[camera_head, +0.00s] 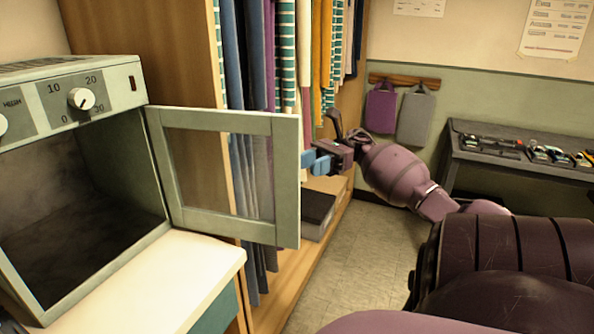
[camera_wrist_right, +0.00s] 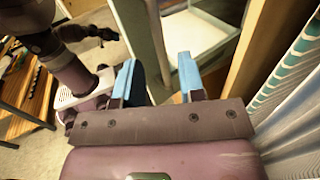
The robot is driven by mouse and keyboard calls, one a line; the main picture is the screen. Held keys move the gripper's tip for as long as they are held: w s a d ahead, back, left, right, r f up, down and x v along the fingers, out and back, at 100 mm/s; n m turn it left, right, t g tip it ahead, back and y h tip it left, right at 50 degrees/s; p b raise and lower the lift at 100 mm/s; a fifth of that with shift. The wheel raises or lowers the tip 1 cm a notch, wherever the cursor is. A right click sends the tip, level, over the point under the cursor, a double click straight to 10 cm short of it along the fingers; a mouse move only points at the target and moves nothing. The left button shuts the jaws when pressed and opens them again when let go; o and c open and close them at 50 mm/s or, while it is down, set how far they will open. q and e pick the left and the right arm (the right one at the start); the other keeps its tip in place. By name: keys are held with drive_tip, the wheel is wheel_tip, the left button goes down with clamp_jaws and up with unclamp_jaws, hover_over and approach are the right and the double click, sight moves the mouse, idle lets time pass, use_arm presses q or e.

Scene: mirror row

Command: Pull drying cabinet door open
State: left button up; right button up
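The drying cabinet (camera_head: 85,205) stands at the left of the head view, pale green, with a dark empty interior. Its framed door (camera_head: 286,185) with a clear pane is hinged at the cabinet's right side and stands wide open, swung out to the right. My right gripper (camera_head: 314,161) is beside the door's free edge. In the right wrist view its two blue fingers (camera_wrist_right: 159,80) are apart, with a pale green door post (camera_wrist_right: 156,38) showing in the gap. I cannot tell whether they touch the door. I cannot make out my left gripper.
The cabinet rests on a cream counter (camera_head: 150,290). A wooden wardrobe (camera_head: 140,45) with hanging clothes (camera_head: 285,60) stands behind the door. A dark box (camera_head: 317,213) lies on its base. A grey bench (camera_head: 520,150) holds small items at right. The tiled floor (camera_head: 350,260) is clear.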

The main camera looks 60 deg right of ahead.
use_arm(q)
drive_tip(key=shift+w, duration=0.3)
use_arm(e)
drive_tip(key=v, duration=0.5)
drive_tip(key=shift+d, duration=0.1)
use_arm(q)
drive_tip(key=shift+s+f, duration=0.15)
